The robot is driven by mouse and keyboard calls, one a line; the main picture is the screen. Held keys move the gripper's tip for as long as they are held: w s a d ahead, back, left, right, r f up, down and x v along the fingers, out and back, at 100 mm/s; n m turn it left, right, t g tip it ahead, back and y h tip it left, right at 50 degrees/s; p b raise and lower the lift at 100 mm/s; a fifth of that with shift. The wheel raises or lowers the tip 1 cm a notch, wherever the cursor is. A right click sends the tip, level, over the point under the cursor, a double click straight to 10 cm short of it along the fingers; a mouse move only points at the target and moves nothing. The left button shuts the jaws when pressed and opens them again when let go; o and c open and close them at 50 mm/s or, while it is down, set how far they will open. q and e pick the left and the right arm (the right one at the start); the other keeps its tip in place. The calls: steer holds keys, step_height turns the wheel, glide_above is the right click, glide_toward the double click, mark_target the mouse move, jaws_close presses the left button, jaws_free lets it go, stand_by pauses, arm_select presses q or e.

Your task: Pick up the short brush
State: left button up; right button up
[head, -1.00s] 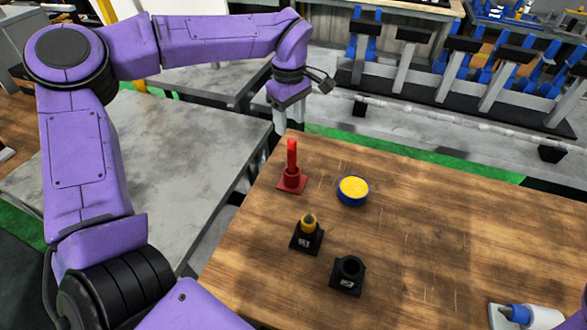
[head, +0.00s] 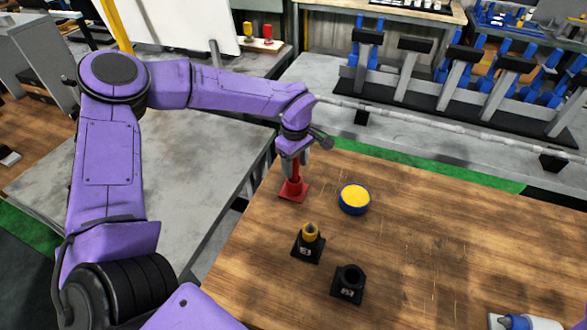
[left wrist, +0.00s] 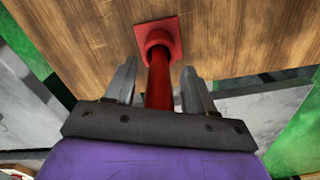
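A red rod-like handle, likely the short brush, stands upright in a red square-based holder (head: 293,191) near the left far edge of the wooden table. My left gripper (head: 296,170) is around the handle's upper part and hides much of it. In the left wrist view the red handle (left wrist: 159,82) runs between the two fingers of my left gripper (left wrist: 160,80). The fingers are open, with a small gap on each side of the handle. The holder's base (left wrist: 158,38) rests on the table beyond the fingertips. Bristles are not visible.
A blue round dish with yellow content (head: 354,198) stands right of the red holder. A black holder with a yellow-topped piece (head: 309,245) and an empty black holder (head: 348,284) are nearer. The table's right part (head: 450,240) is mostly clear.

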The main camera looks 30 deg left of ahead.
arm_select(q)
jaws_close()
